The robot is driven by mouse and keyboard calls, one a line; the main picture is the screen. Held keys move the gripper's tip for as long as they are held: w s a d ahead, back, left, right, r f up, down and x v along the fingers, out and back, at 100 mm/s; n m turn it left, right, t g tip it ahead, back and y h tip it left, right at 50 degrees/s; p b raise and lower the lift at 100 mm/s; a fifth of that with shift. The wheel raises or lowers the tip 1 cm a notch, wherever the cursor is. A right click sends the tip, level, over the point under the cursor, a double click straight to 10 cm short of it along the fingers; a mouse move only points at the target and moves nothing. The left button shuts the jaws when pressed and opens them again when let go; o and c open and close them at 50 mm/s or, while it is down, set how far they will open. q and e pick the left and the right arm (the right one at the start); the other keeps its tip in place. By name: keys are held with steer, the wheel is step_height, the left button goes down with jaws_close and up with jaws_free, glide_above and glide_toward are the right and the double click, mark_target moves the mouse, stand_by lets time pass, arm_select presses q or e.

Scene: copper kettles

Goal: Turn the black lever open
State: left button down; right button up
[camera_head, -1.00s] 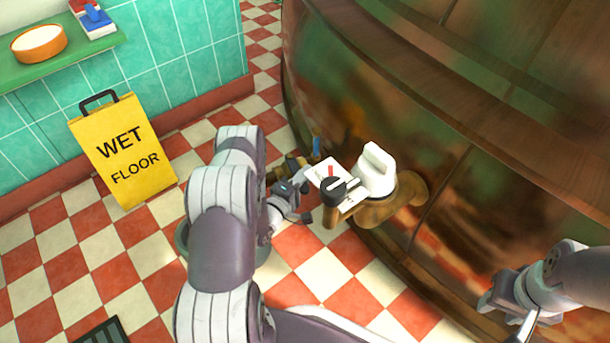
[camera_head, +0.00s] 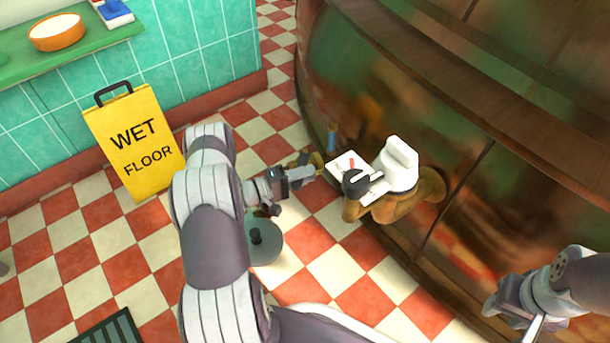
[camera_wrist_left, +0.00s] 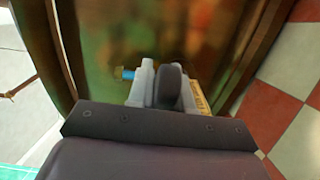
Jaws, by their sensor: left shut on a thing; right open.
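The black lever (camera_head: 355,183) sits on a white plate (camera_head: 347,163) with a red mark, beside a white-topped brass fitting (camera_head: 400,170) on the copper kettle. My left gripper (camera_head: 305,173) reaches toward it from the left and is shut. In the left wrist view, a dark rounded piece that looks like the lever (camera_wrist_left: 169,86) stands between the grey fingers (camera_wrist_left: 165,90). The head view does not show the grip itself clearly. My right gripper (camera_head: 510,315) is open and empty at the lower right, away from the lever.
The large copper kettle (camera_head: 520,150) fills the right side. A small blue handle (camera_head: 331,138) stands near the plate. A green round vessel (camera_head: 266,248) is on the floor below my left arm. A yellow wet floor sign (camera_head: 140,145) stands left. A floor grate (camera_head: 105,332) lies lower left.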

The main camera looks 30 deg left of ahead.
stand_by(0.3)
arm_select(q)
steer(key=c, duration=1.1)
jaws_free()
steer(key=shift+s+a+r+p, duration=0.1)
steer(key=shift+s+a+p, duration=0.15)
steer(key=shift+a+p, duration=0.05)
steer(key=p+v, duration=0.4)
steer(key=v, duration=0.8)
